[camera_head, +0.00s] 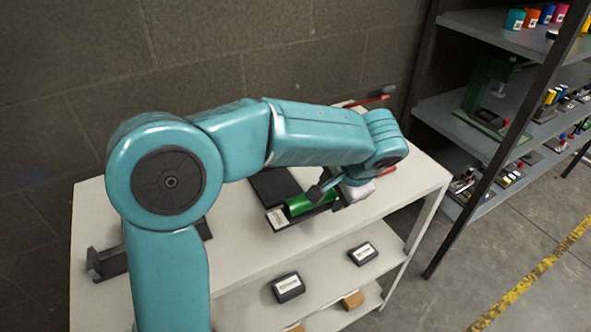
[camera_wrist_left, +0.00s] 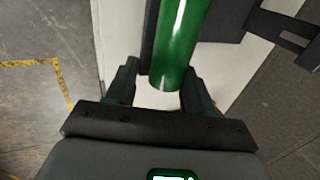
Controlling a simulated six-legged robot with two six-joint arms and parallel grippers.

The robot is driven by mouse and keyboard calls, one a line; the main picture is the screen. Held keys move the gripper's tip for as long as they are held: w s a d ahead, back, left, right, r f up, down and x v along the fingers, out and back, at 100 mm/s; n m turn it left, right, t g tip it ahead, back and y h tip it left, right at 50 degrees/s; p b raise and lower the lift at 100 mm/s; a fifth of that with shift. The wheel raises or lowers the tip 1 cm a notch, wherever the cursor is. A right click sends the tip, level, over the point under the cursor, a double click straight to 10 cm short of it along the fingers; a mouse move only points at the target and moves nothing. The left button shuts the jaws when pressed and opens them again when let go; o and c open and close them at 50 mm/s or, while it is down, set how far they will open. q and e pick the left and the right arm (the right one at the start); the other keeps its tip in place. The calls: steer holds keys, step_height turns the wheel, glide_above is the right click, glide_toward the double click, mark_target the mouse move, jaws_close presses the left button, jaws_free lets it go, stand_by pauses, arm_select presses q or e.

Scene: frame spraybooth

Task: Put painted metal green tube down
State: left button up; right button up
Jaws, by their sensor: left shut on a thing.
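The green metal tube (camera_head: 299,204) is glossy and lies over a black holder with a white label (camera_head: 278,217) on the white table (camera_head: 244,240). My left gripper (camera_head: 331,190) comes over the table and is at the tube's right end, shut on it. In the left wrist view, the tube (camera_wrist_left: 180,45) extends away from between the two dark fingers of my left gripper (camera_wrist_left: 160,92). Whether the tube rests on the holder or is held just above it, I cannot tell. My right gripper does not show.
A black flat plate (camera_head: 272,186) lies behind the tube. A dark bracket (camera_head: 108,262) stands at the table's left. Small black boxes (camera_head: 288,287) sit on the lower shelf. A metal rack (camera_head: 470,120) with paint pots stands at right. The table's front strip is clear.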

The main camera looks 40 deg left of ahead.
arm_select(q)
steer(key=a, duration=0.3)
steer(key=w+a, duration=0.1)
steer(key=a, duration=0.2)
steer(key=w+a+p, duration=0.1)
steer(key=a, duration=0.1)
steer(key=shift+w+a, duration=0.25)
steer(key=shift+a, duration=0.15)
steer(key=shift+w+a+r+p, duration=0.1)
steer(key=shift+w+a+p, duration=0.1)
steer(key=shift+a, duration=0.4)
steer(key=shift+w+a+p, duration=0.15)
steer(key=shift+a+p, duration=0.05)
steer(key=shift+a, duration=0.4)
steer(key=x, duration=0.2)
steer(key=shift+f, duration=0.4)
steer(key=shift+d+f, duration=0.1)
steer(key=shift+f, duration=0.3)
steer(key=shift+f, duration=0.1)
steer(key=o, duration=1.1)
steer(key=shift+o, duration=0.2)
